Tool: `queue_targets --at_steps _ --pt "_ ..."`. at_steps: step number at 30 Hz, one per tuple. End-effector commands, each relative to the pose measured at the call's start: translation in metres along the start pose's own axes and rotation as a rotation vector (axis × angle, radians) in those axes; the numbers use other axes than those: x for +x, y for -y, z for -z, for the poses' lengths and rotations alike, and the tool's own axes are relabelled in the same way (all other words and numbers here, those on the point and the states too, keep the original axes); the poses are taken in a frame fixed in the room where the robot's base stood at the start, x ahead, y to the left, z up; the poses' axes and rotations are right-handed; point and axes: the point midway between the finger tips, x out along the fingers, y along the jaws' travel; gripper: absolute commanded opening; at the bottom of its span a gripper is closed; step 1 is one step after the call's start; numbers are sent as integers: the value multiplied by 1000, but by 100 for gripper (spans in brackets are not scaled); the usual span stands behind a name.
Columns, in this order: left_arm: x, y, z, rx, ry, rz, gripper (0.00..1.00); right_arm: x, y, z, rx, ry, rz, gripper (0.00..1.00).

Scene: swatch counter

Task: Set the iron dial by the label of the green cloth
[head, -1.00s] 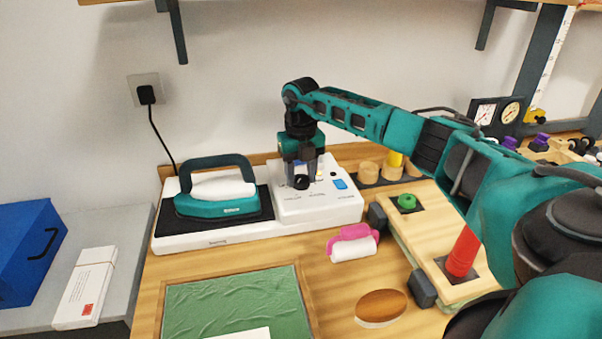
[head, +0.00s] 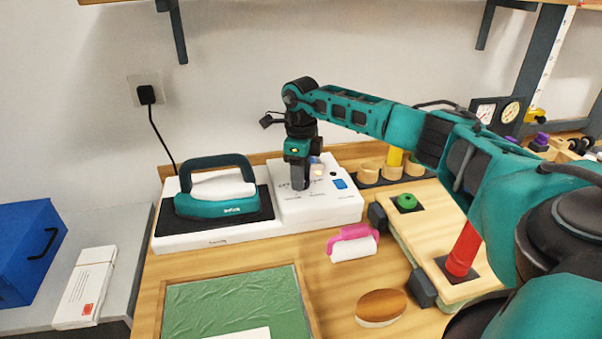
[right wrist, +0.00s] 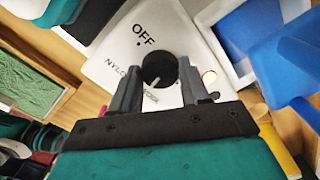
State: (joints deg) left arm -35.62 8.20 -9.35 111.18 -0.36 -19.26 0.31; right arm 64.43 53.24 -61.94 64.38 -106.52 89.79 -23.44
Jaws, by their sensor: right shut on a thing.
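The iron (head: 218,207), teal with a dark handle, rests on the left of its white base (head: 215,238). The black round dial (right wrist: 160,70) is on the base's control panel; the right wrist view shows it between the fingers of my right gripper (right wrist: 160,88), which is shut on it. The dial's white mark points toward my gripper, away from "OFF". "NYLON" is readable; other lettering is partly hidden by the fingers. In the head view my right gripper (head: 300,187) hides the dial. The green cloth (head: 235,300) lies wrinkled in front, with a white piece at the bottom edge. My left gripper is out of view.
A pink-handled roller (head: 352,243) and a brown-topped oval pad (head: 381,307) lie right of the cloth. A wooden board (head: 425,225) carries a green knob and red peg. A blue box (head: 30,250) and white packet (head: 85,288) are left. A light glows beside the dial.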

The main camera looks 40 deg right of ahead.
Motion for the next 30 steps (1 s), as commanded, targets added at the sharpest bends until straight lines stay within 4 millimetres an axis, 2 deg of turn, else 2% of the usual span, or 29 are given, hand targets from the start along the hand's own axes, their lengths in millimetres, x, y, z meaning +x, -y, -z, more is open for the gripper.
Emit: queue_targets --at_steps 6,13,30 --pt "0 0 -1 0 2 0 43 -1 0 0 -143 2 2 15" --pt "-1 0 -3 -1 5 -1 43 -1 0 0 -232 3 2 15" --pt "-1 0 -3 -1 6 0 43 -1 1 0 -266 3 2 15"
